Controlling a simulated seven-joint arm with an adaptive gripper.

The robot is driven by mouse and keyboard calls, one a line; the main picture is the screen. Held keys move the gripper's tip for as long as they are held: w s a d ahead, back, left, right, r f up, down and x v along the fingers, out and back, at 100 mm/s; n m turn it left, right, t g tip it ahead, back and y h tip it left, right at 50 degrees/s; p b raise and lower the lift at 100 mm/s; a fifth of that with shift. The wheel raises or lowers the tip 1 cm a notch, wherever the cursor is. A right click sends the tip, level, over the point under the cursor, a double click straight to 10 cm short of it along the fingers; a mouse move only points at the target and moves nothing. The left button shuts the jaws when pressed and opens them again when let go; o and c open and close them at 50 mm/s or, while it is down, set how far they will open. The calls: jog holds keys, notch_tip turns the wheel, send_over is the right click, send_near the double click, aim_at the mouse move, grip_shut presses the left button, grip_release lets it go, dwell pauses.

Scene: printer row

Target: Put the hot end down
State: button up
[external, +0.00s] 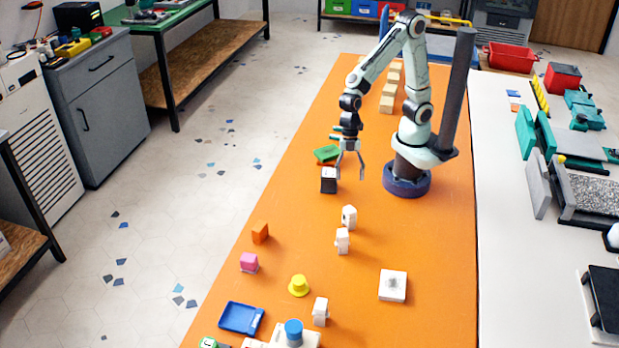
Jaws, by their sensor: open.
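My gripper (350,174) points down over the orange table (440,255), in front of my arm's base. Its two fingers are spread and nothing shows between them. A small black and white block (328,180) stands on the table just left of the fingers; I cannot tell whether the left finger touches it. Small white parts stand nearer the camera: one white part (349,216), a second white part (342,241) and a third white part (320,311). I cannot tell which of these things, if any, is the hot end.
Nearer are an orange block (260,232), a pink block (249,262), a yellow piece (298,285), a blue tray (241,332) and a white square piece (393,297). The table's right front is clear.

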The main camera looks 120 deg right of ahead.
jog(key=s+d+r+m, duration=0.2)
jog(key=s+m, duration=0.1)
jog(key=s, duration=0.3)
jog(key=s+d+r+m+g+h, duration=0.1)
jog(key=s+d+r+m, duration=0.1)
jog(key=s, duration=0.3)
jog(key=s+d+r+m+h, duration=0.1)
jog(key=s+d+r+m, duration=0.1)
jog(key=s+m, duration=0.2)
jog(key=s, duration=0.2)
jog(key=shift+s+d+m+g, duration=0.2)
jog(key=shift+s+m+g, duration=0.1)
jog(key=shift+m, duration=0.1)
jog(key=shift+o, duration=0.4)
